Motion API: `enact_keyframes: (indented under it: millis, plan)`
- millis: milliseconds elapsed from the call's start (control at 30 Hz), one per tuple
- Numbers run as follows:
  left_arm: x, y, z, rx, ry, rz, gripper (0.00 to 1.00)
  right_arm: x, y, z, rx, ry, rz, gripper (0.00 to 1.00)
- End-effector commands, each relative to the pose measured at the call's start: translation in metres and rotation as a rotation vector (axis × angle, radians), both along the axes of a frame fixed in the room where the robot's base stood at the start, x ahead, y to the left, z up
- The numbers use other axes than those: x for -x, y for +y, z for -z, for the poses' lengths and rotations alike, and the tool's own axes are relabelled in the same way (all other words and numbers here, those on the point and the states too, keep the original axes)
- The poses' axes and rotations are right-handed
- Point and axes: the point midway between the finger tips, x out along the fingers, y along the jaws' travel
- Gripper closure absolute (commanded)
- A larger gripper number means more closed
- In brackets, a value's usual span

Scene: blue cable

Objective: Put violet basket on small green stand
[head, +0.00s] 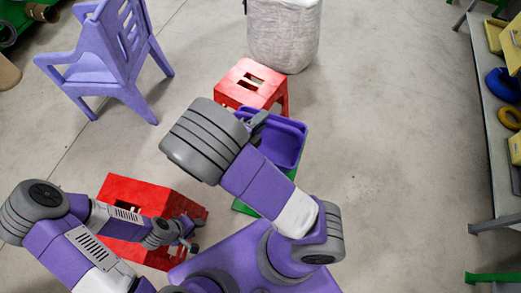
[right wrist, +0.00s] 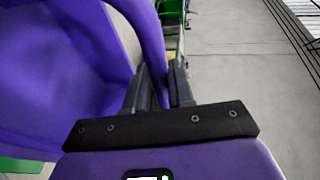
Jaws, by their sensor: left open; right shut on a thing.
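The violet basket (head: 287,143) is at the centre of the head view, partly hidden behind my right arm. My right gripper (head: 258,118) is shut on its edge or handle. In the right wrist view the basket (right wrist: 60,70) fills the left side, and a violet strip runs between the fingers of the gripper (right wrist: 160,88). The small green stand (head: 240,207) shows below the basket, mostly covered by it and my arm. I cannot tell whether the basket touches the stand. My left gripper (head: 190,234) is open and empty over a red stool (head: 130,190).
Another red stool (head: 250,78) stands just behind the basket, near a pale fabric bin (head: 284,35). A violet chair (head: 110,58) is at upper left. A grey bench (head: 497,150) with yellow and blue items runs along the right. The floor between basket and bench is clear.

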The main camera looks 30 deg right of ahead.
Motion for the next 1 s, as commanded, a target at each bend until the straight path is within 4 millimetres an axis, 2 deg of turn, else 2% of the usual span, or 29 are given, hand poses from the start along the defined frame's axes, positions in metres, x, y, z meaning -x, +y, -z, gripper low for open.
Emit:
enact_keyframes:
  millis: [200,467,667,967,1000]
  plan:
    - [0.000,0.000,0.021,0.000,0.000,0.000,0.57,0.001,0.000,0.044,0.005,0.003,0.005,1.00]
    - [0.000,0.000,0.029,0.000,0.000,0.000,0.57,0.001,0.000,0.066,0.002,0.001,0.005,1.00]
    - [0.000,0.000,0.042,0.000,0.000,0.000,0.57,0.001,0.000,0.095,0.003,0.002,0.004,1.00]
    - [0.000,0.000,0.042,0.000,0.000,0.000,0.57,0.001,0.000,0.097,0.000,0.000,0.004,1.00]
    - [0.000,0.000,0.042,0.000,0.000,0.000,0.57,0.001,0.000,0.098,-0.001,0.001,0.004,0.74]
